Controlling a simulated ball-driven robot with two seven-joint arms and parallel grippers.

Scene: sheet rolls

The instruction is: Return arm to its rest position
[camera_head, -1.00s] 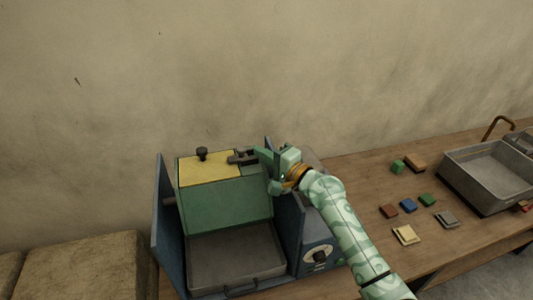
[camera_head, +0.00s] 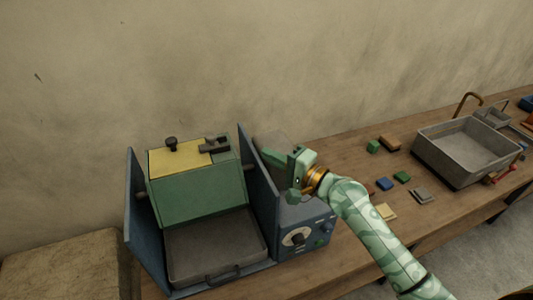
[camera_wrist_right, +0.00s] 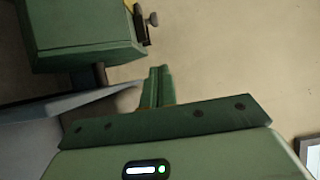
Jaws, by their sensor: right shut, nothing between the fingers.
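My right gripper (camera_head: 278,158) is shut and empty. It hangs just right of the machine's blue right side wall (camera_head: 260,190), with its fingers pointing left toward the wall. In the right wrist view its closed fingers (camera_wrist_right: 157,88) stand against the plain wall, apart from the green housing (camera_wrist_right: 80,30). The machine's green housing (camera_head: 200,188) has a yellow top plate (camera_head: 170,160) with a black knob (camera_head: 171,143) and a dark latch (camera_head: 214,147). My left gripper is not in view.
A grey tray (camera_head: 212,250) sits at the machine's front. A blue control box (camera_head: 305,238) with a dial stands beside it. Several small coloured blocks lie on the wooden table (camera_head: 340,150) to the right. A grey bin (camera_head: 465,170) stands farther right.

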